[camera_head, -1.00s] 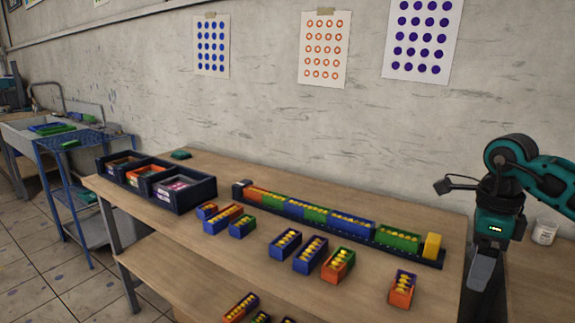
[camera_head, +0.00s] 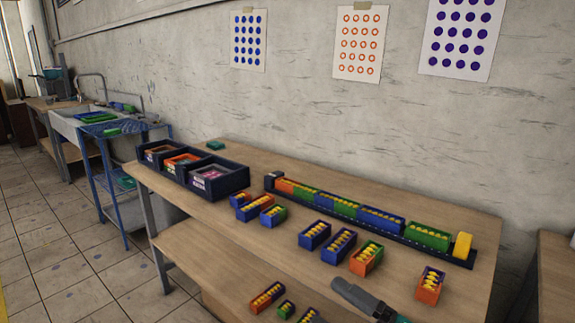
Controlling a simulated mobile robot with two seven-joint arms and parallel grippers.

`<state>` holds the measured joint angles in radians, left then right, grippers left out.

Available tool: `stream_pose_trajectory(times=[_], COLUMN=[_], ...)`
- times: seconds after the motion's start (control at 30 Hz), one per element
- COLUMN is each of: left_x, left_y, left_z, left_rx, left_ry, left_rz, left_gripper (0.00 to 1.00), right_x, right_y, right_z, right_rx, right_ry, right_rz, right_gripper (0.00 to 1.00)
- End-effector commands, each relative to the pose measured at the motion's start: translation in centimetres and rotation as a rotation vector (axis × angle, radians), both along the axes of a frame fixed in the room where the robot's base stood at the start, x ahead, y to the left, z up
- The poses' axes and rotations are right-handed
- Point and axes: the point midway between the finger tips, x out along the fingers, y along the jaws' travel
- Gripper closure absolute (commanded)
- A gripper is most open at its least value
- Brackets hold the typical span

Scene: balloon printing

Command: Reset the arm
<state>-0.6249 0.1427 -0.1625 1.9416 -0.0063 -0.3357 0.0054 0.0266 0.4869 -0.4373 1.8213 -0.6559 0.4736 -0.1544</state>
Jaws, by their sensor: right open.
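My right gripper (camera_head: 352,293) shows at the bottom edge, right of centre, in front of the table. Only a grey finger and a bit of teal show; the rest is cut off by the frame. It holds nothing that I can see. It is left of the orange and blue block (camera_head: 431,287) and below the orange and green block (camera_head: 366,260). My left gripper is out of view.
A wooden table (camera_head: 470,210) holds a dark rail (camera_head: 410,241) of coloured blocks ending in a yellow piece (camera_head: 462,245). A dark three-part tray (camera_head: 233,181) is at its left end. Several loose blocks lie in front. A blue rack (camera_head: 105,180) stands left.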

Motion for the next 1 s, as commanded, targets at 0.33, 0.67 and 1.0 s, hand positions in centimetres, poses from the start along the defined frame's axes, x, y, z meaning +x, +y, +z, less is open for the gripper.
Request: stream_pose_trajectory(times=[0.33, 0.67, 1.0], left_x=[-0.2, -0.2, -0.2], left_y=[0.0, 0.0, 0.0], left_z=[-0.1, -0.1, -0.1], left_rx=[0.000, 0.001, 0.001], left_ry=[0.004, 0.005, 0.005], left_rz=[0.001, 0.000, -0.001], left_gripper=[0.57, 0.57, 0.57], right_x=[-6.5, -13.3, -13.3], right_y=[-8.3, -9.8, -9.8], right_z=[-17.0, -23.3, -23.3], right_rx=[0.591, 0.749, 0.746], right_ry=[1.010, 1.369, 1.370], right_rz=[-0.623, -0.822, -0.821], right_gripper=[0.18, 0.18, 0.18])
